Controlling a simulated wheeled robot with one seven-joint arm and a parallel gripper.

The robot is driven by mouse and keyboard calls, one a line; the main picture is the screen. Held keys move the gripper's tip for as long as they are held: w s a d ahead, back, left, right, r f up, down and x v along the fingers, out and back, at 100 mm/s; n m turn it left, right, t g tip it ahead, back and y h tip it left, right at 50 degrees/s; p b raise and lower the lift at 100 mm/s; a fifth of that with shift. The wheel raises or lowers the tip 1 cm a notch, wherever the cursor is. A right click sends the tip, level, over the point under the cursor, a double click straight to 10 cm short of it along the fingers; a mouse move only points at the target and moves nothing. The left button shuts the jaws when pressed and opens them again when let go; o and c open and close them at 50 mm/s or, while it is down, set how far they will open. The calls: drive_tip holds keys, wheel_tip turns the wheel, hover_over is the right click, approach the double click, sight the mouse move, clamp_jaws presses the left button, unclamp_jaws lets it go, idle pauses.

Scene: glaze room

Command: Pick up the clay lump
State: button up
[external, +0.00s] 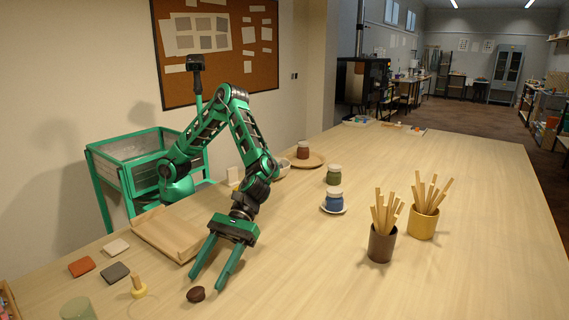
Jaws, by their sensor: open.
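A small dark brown rounded lump (196,294), which looks like the clay lump, lies on the wooden table near the front edge of the picture. My gripper (207,284) reaches down toward it with its two green fingers spread apart and nothing between them. The fingertips show just above the lump in the picture, one to its upper left and one to its right. I cannot tell how high the tips are above the table.
Tool pots (381,245) and small jars (334,199) stand to the right. The table's front right is clear.

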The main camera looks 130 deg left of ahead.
sight(197, 293)
drive_tip(key=x, duration=0.4)
drive_tip(key=shift+s+d, duration=0.1)
drive_tip(key=shift+s, duration=0.05)
drive_tip(key=shift+c, duration=0.2)
drive_tip(key=c, duration=1.1)
